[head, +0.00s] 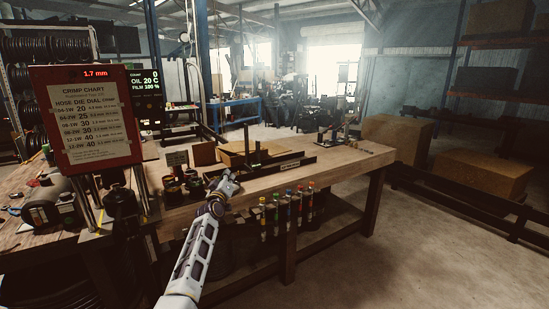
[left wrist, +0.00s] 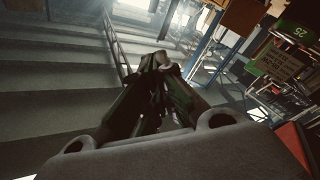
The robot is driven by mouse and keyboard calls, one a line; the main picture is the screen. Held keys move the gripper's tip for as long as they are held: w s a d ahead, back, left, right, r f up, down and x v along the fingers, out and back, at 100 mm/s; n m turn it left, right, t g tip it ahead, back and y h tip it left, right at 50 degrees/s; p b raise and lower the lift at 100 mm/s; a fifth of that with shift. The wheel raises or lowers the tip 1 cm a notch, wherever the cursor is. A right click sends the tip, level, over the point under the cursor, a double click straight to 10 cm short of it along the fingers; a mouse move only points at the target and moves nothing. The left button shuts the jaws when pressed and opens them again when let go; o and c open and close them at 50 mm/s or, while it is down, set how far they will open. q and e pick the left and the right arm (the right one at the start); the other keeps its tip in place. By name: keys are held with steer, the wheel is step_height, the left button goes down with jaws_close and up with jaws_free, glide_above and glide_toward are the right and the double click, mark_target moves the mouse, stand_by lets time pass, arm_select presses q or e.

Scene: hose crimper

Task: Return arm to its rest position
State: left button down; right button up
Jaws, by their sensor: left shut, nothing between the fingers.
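My left arm (head: 197,255) comes up from the bottom in the head view. Its gripper (head: 230,179) is at the front edge of the wooden workbench (head: 350,160), just above or in front of it; I cannot tell the exact gap. In the left wrist view the two dark fingers (left wrist: 160,62) meet at their tips, shut with nothing between them. My right gripper is in neither view.
A red crimp chart panel (head: 90,115) stands on posts at the left, near a dark machine (head: 50,200). Colored tubes (head: 288,210) line the bench front. Cardboard boxes (head: 482,175) stand at the right. The concrete floor (head: 400,260) at lower right is clear.

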arm_select(q)
steer(key=s+f+m+g, duration=0.3)
steer(key=s+f, duration=0.1)
steer(key=f, duration=1.1)
steer(key=s+f+m+g, duration=0.2)
steer(key=s+f+g, duration=0.1)
steer(key=f, duration=1.3)
steer(key=s+a+f+m+g+y, duration=0.1)
steer(key=s+a+f+m+g, duration=0.15)
steer(key=s+f, duration=1.35)
steer(key=s+a+f+m+g, duration=0.15)
steer(key=s+f+g, duration=0.25)
steer(key=s+f, duration=1.25)
steer(key=s+a+f+g, duration=0.1)
steer(key=s+f, duration=0.5)
steer(key=s, duration=0.9)
steer(key=s+a+f+g, duration=0.2)
steer(key=s+f, duration=0.4)
steer(key=s, duration=0.9)
steer(key=s+a+f+g, duration=0.2)
steer(key=s+f, duration=0.3)
steer(key=s, duration=0.9)
steer(key=shift+s+f+g+y, duration=0.35)
steer(key=shift+s+f+y, duration=0.05)
steer(key=shift+a, duration=0.1)
